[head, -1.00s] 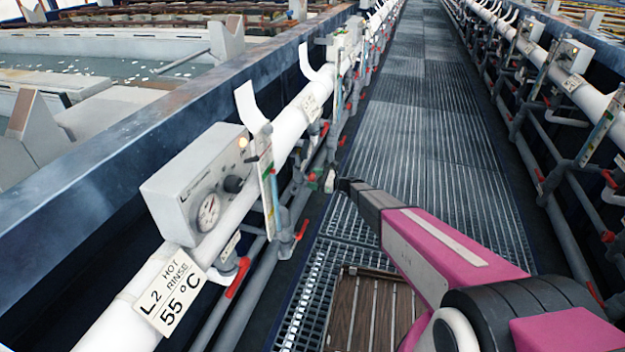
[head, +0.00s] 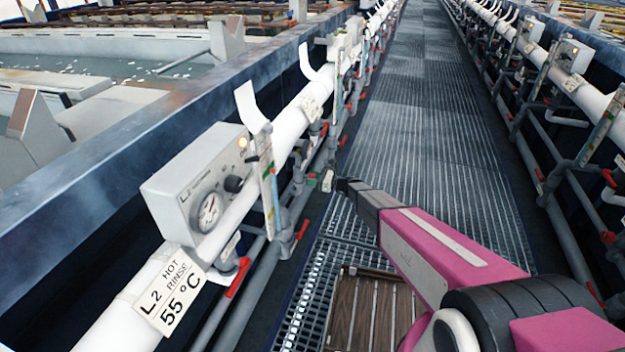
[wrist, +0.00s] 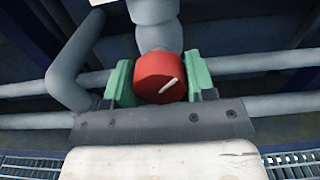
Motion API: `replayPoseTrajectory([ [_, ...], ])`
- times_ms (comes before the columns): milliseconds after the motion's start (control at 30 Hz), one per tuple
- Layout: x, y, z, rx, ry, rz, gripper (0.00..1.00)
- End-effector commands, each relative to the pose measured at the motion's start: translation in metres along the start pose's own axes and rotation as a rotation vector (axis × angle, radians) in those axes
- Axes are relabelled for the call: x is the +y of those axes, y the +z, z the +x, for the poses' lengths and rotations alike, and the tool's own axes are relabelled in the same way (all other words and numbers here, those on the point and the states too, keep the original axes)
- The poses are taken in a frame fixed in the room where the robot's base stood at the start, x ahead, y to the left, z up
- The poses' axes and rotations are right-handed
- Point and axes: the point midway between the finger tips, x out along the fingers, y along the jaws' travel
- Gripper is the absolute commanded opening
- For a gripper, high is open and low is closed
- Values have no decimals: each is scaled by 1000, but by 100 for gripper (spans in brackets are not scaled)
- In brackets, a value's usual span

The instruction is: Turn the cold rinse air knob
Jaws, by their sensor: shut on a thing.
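A red round knob (wrist: 159,78) with a white pointer line sits below a grey vertical pipe in the wrist view. The white line slants up to the right. My gripper (wrist: 160,84) has green finger pads on the left and right sides of the knob and is shut on it. In the head view my gripper (head: 329,181) is small, at the end of my pink and grey arm, beside the pipework left of the walkway. The knob cannot be made out there.
Grey pipes (wrist: 250,65) run behind the knob. In the head view a gauge box (head: 205,190) and a sign reading "L2 hot rinse 55 °C" (head: 171,291) are on the left rail. Red valve handles (head: 238,277) line the pipes. The grated walkway (head: 420,120) is clear ahead.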

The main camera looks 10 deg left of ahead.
Motion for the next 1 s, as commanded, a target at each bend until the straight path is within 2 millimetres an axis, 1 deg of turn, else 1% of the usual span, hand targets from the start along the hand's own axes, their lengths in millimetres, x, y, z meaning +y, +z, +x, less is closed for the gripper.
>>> replayPoseTrajectory([
  [100, 0, 0, 0, 0, 1, 101, 27],
  [233, 0, 0, 0, 0, 1, 180, 27],
  [367, 0, 0, 0, 0, 1, 210, 27],
  [600, 0, 0, 0, 0, 1, 210, 27],
  [633, 0, 0, 0, 0, 1, 210, 54],
  [667, 0, 0, 0, 0, 1, 210, 63],
  [700, 0, 0, 0, 0, 0, 210, 76],
  [1000, 0, 0, -1, 0, 0, 209, 76],
])
